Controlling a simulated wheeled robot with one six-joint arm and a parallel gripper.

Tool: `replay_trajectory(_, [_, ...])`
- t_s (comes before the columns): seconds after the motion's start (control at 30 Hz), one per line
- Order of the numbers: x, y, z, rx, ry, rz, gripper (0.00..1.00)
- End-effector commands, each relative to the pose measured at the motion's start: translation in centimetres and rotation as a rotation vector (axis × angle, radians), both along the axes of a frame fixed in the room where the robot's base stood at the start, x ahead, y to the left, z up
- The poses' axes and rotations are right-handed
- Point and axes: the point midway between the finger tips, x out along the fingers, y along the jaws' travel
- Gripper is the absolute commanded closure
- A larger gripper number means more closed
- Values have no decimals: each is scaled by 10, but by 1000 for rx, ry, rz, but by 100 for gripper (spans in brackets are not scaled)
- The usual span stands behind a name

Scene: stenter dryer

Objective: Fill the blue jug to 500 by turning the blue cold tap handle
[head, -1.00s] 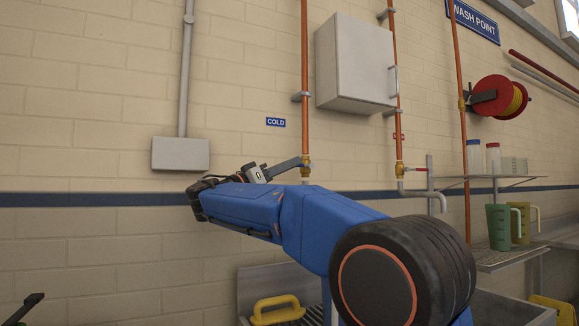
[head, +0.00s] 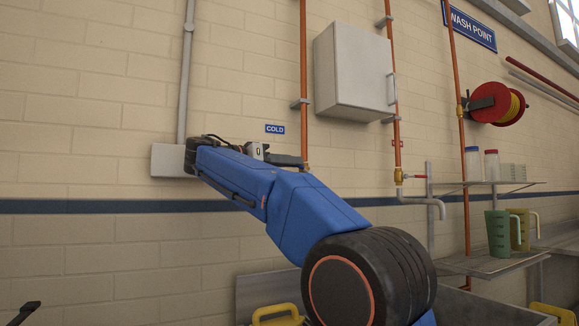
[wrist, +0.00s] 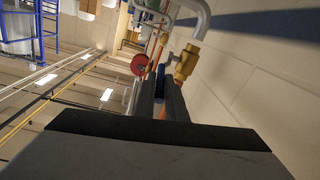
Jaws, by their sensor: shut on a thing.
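My gripper (head: 290,160) is at the cold tap, below the blue COLD sign. In the wrist view my gripper (wrist: 160,92) has its dark fingers shut on a blue piece, the cold tap handle (wrist: 160,76). The brass tap body (wrist: 187,62) is close beside the fingers, with a grey spout above it in that view. In the head view the brass fitting (head: 305,169) shows at the fingertips, but the handle is hidden there. The blue jug is not visible in either view, so its water level cannot be seen.
A second tap with a red handle (head: 416,176) and grey spout is to the right. A green jug (head: 500,232) and a yellow jug (head: 522,228) stand on a shelf. A grey wall box (head: 355,65) hangs above. A yellow handled object (head: 277,315) is below my arm.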

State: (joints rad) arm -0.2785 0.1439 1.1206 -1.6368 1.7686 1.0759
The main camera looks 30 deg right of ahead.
Motion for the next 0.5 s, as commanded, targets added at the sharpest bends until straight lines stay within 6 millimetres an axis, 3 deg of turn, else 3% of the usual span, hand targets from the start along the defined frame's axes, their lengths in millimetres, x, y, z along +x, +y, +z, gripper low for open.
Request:
replay_trajectory(0.3, [0,0,1,5,-1,1,100])
replay_trajectory(0.33, [0,0,1,5,-1,1,86])
replay_trajectory(0.4, [0,0,1,5,0,1,70])
replay_trajectory(0.5, [0,0,0,5,0,1,70])
